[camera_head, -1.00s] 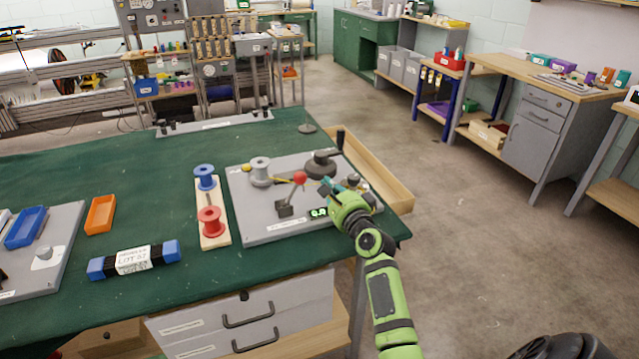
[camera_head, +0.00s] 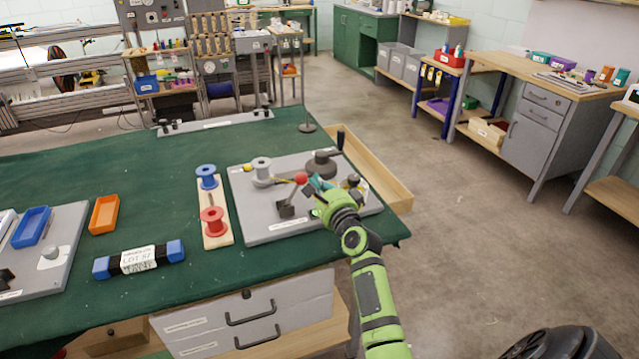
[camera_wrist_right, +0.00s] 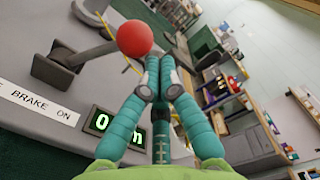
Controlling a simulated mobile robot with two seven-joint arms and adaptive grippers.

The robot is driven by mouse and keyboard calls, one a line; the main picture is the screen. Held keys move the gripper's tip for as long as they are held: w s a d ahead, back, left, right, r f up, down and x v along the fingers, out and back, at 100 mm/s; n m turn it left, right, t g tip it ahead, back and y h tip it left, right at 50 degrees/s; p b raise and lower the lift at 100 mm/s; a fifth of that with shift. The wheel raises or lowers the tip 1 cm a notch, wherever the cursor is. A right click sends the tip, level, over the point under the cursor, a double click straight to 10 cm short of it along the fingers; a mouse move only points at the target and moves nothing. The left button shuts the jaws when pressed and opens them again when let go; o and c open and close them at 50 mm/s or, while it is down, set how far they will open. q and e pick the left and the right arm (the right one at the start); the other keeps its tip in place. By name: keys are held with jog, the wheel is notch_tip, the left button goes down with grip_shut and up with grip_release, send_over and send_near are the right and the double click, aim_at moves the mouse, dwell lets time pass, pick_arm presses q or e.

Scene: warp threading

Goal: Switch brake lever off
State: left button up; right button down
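The brake lever (camera_head: 293,194) has a grey arm on a dark block and a red ball knob (camera_head: 301,178). It stands tilted on the grey panel (camera_head: 265,229). In the right wrist view the red knob (camera_wrist_right: 134,39) is just left of and beyond my fingers, and a label (camera_wrist_right: 40,104) by the lever's base reads "BRAKE ON". My right gripper (camera_head: 316,184), with teal fingers, is beside the knob on its right; contact cannot be told. In the wrist view its fingers (camera_wrist_right: 161,78) run close together, but whether they are shut is unclear. My left gripper is out of view.
A green digital display (camera_wrist_right: 102,123) sits by the lever. A grey spool (camera_head: 261,171) and a dark crank wheel (camera_head: 321,163) stand behind it on the panel. Blue and red spools (camera_head: 212,222) stand left. The green table (camera_head: 130,213) has free room at left.

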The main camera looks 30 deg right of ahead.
jog(key=shift+w+a+r+n+p, duration=0.1)
jog(key=shift+a+r+n+p, duration=0.2)
jog(key=shift+n+p, duration=0.1)
jog(key=w+a+r+n+p, duration=0.2)
jog(key=a+n+p, duration=0.7)
jog(key=n, duration=0.1)
jog(key=shift+w+a+r+n+g, duration=0.15)
jog(key=shift+a+r+n+g, duration=0.15)
jog(key=shift+a+n, duration=0.1)
dwell(0.4)
